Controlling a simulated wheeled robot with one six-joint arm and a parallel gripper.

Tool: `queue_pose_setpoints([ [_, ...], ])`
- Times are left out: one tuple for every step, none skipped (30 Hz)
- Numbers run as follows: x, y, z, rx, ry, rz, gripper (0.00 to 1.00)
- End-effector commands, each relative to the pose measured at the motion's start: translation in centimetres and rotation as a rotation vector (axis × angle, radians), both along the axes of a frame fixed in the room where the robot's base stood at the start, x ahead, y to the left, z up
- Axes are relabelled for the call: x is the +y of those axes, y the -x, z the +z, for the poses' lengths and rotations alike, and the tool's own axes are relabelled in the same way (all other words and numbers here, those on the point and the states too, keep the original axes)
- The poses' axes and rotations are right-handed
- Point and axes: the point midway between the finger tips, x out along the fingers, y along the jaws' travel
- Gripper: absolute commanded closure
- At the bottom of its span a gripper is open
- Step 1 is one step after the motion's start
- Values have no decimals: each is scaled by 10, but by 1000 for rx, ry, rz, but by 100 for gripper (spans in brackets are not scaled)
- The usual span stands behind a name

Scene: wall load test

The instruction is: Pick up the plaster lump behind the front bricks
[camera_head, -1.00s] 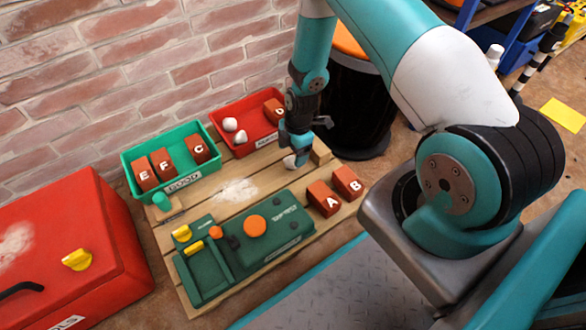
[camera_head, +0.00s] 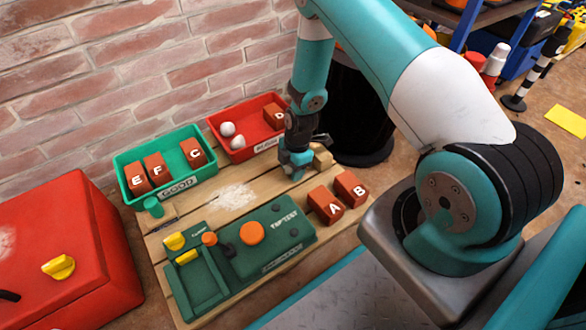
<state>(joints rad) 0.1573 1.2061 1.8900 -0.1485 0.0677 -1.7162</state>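My gripper (camera_head: 296,171) points down at the wooden pallet top (camera_head: 225,222), behind the front bricks. Brick A (camera_head: 325,205) and brick B (camera_head: 351,189) stand side by side at the right front of the pallet. The plaster lump behind them is not visible now; my gripper covers the place where a white lump showed earlier. Whether the fingers are open or shut on the lump cannot be seen. A tan block (camera_head: 322,158) lies just right of my gripper.
A green bin (camera_head: 178,187) holds bricks E, F and C. A red bin (camera_head: 255,148) holds two white lumps (camera_head: 228,129) and brick D. A green test device (camera_head: 250,250) lies left of brick A. A red toolbox (camera_head: 75,235) stands at left, a black drum (camera_head: 365,140) behind.

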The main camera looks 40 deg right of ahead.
Motion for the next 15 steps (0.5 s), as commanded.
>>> queue_pose_setpoints([
  [0, 0, 0, 0, 0, 0, 76],
  [0, 0, 0, 0, 0, 0, 79],
  [0, 0, 0, 0, 0, 0, 79],
  [0, 0, 0, 0, 0, 0, 79],
  [0, 0, 0, 0, 0, 0, 79],
  [0, 0, 0, 0, 0, 0, 79],
  [0, 0, 0, 0, 0, 0, 79],
  [0, 0, 0, 0, 0, 0, 79],
  [0, 0, 1, 0, 0, 0, 79],
  [0, 0, 1, 0, 0, 0, 79],
  [0, 0, 3, 0, 0, 0, 79],
  [0, 0, 5, -1, 0, 0, 79],
  [0, 0, 7, 0, 0, 0, 79],
  [0, 0, 10, 0, 0, 0, 79],
  [0, 0, 14, 0, 0, 0, 79],
])
